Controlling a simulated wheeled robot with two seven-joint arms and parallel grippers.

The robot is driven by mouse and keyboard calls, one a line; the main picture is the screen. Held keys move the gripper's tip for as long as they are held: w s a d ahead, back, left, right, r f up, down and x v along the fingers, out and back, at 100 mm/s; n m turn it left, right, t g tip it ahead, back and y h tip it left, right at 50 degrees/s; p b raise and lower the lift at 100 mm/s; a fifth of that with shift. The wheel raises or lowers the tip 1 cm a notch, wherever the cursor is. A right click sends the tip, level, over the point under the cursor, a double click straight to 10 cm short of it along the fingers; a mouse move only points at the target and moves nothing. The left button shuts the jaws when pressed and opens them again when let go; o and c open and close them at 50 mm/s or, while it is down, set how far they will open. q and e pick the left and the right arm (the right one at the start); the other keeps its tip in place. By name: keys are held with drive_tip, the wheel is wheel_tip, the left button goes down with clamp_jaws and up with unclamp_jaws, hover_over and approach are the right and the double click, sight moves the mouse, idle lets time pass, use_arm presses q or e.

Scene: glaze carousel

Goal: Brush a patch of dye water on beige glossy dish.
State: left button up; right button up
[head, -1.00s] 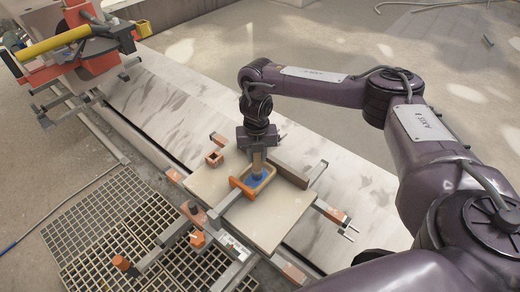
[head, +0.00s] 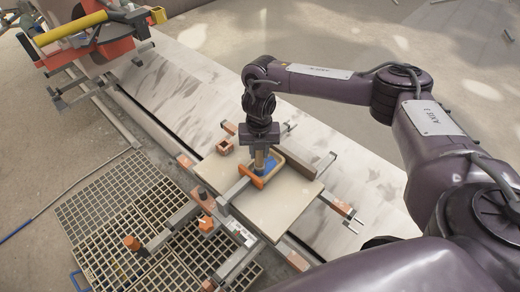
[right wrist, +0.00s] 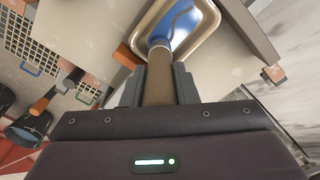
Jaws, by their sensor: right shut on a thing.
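The beige glossy dish (head: 279,152) lies on a pale slab, and its tan rim also shows at the top of the right wrist view (right wrist: 211,22). Blue colour (head: 268,165) covers part of its inside; it shows as a blue patch (right wrist: 183,28) in the right wrist view. My right gripper (head: 261,147) is above the dish, shut on the upright wooden handle of a brush (right wrist: 159,80). The brush's lower end is inside the dish at the blue; its exact contact is hard to see. My left gripper is not in view.
An orange-ended clamp (head: 238,188) reaches to the dish's near side. More clamp bars surround the slab (head: 275,212). A small orange-brown square block (head: 225,147) sits behind left. A floor grating (head: 110,205) lies at lower left, and an orange-and-yellow machine (head: 90,35) stands at upper left.

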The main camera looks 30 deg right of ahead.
drive_tip(key=shift+f, duration=0.1)
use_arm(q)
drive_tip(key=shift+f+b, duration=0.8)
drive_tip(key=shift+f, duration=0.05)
use_arm(e)
drive_tip(key=w+d, duration=0.2)
drive_tip(key=d, duration=0.4)
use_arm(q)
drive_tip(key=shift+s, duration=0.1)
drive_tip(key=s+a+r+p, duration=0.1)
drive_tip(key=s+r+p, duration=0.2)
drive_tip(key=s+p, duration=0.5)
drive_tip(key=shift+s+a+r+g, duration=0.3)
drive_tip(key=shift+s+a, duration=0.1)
use_arm(e)
wheel_tip(320, 180, up, 9)
idle(0.4)
drive_tip(key=shift+w, duration=0.1)
idle(0.4)
